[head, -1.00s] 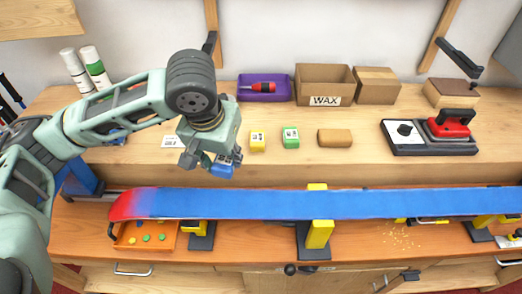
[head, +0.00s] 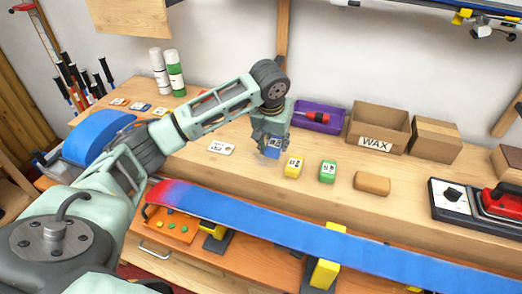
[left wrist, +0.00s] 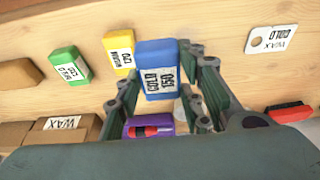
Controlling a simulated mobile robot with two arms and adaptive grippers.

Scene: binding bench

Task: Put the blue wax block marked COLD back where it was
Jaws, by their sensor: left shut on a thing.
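The blue wax block (head: 272,148) is in my left gripper (head: 270,137), over the wooden shelf just left of the yellow block (head: 293,167). In the left wrist view the blue block (left wrist: 156,65) shows its white label reading COLD, and the fingers (left wrist: 165,95) stand on either side of it. I cannot tell whether its underside touches the shelf. My right gripper is not in view.
A green block (head: 328,171) and a tan block (head: 372,183) continue the row. Behind stand a purple tray (head: 318,127) with a red-handled tool and a WAX box (head: 377,143). A waxing iron (head: 505,202) sits right. A blue ski (head: 300,230) runs along the front.

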